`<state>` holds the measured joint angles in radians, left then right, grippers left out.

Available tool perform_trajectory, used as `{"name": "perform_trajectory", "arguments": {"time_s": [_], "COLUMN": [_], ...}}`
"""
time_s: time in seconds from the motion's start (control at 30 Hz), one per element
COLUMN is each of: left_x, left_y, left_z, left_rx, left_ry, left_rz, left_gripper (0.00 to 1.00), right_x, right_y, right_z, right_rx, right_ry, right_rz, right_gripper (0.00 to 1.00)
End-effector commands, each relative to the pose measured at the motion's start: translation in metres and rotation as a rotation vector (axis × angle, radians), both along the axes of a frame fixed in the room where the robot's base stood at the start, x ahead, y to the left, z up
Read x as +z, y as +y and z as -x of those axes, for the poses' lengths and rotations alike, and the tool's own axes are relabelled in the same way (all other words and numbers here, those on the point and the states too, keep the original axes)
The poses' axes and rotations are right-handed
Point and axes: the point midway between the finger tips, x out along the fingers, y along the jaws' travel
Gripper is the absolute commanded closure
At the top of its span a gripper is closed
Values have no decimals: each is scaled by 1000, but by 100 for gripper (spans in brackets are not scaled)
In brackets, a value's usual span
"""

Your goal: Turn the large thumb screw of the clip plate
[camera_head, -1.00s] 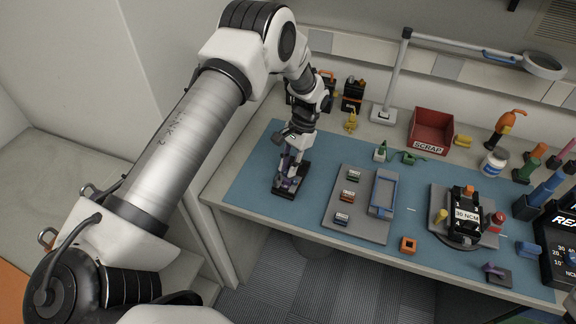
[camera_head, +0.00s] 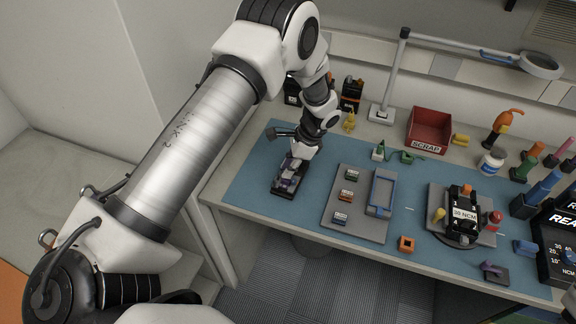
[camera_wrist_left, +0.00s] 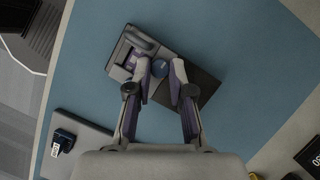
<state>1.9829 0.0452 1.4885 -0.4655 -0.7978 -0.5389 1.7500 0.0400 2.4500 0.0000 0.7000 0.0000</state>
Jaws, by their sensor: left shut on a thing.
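The clip plate (camera_head: 290,190) lies at the left end of the blue mat, a dark base with grey and purple parts. In the left wrist view, its dark base (camera_wrist_left: 204,92) and grey block (camera_wrist_left: 120,58) show beyond my fingers. A round dark-blue thumb screw (camera_wrist_left: 161,68) sits between the fingertips. My left gripper (camera_head: 292,172) points down over the plate, and its fingertips (camera_wrist_left: 161,74) are shut on the thumb screw. In the head view the gripper hides much of the plate's top.
A grey tray (camera_head: 343,222) with small labelled blocks and a blue frame (camera_head: 381,192) stands right of the plate. Mat around the plate is clear.

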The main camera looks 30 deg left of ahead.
Motion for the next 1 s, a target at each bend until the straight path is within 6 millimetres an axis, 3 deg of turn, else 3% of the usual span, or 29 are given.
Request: {"name": "perform_trajectory", "arguments": {"time_s": [0.47, 0.5, 0.57, 1.0], "left_x": [-2, -2, -2, 5], "left_y": [-1, -1, -1, -2], "left_z": [1, 1, 1, -2], "left_rx": [-15, -15, -15, -16], "left_ry": [1, 1, 1, -2], "left_rz": [2, 2, 2, 1], "left_gripper": [100, 72, 54, 54], "right_x": [0, 0, 0, 0], "right_y": [0, 0, 0, 0], "right_z": [0, 0, 0, 0], "right_rx": [0, 0, 0, 0], "right_ry": [0, 0, 0, 0], "right_rz": [0, 0, 0, 0], "right_gripper": [100, 100, 100, 100]}}
